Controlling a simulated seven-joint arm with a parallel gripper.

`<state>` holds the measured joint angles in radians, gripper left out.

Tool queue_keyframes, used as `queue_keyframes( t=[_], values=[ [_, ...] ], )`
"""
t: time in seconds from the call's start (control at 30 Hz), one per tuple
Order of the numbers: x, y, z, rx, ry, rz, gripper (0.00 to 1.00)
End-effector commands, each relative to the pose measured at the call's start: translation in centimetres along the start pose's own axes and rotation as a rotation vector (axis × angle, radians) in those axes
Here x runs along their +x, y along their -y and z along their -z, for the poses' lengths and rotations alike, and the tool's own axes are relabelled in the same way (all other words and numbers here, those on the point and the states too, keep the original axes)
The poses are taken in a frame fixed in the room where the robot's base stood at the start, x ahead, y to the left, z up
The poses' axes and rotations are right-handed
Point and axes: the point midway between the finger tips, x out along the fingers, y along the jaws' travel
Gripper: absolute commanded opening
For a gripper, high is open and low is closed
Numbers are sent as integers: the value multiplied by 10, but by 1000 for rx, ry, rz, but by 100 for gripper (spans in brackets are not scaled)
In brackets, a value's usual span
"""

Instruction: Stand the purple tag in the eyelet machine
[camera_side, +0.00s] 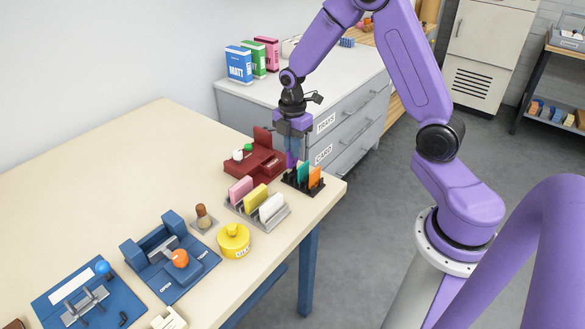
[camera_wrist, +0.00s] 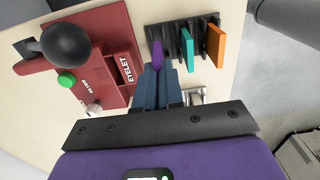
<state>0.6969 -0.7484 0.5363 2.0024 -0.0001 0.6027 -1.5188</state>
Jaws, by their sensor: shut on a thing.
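My gripper (camera_wrist: 158,78) points down and is shut on the purple tag (camera_wrist: 157,53), which shows edge-on between the fingertips. In the side view the purple tag (camera_side: 290,160) is at the left end of the black rack (camera_side: 303,187); I cannot tell whether its lower edge is still in a slot. A teal tag (camera_wrist: 187,48) and an orange tag (camera_wrist: 215,46) stand upright in the rack to its right. The red eyelet machine (camera_side: 253,165), marked EYELET, is just left of the rack, with a green button (camera_wrist: 66,79) and a black-knobbed lever (camera_wrist: 66,44).
A grey rack (camera_side: 262,223) with pink, yellow and white cards stands in front of the eyelet machine. A yellow round tin (camera_side: 234,240), a brown-topped stamp (camera_side: 203,217) and a blue press (camera_side: 170,258) are nearer. The table's right edge is close to the black rack.

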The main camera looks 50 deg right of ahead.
Motion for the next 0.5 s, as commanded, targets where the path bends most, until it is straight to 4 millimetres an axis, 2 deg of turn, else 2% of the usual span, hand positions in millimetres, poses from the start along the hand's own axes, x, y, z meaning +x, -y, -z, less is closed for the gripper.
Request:
queue_keyframes(
  t=[0.5],
  values=[
    [-35,0,0,0,0,-2,0]
  ],
)
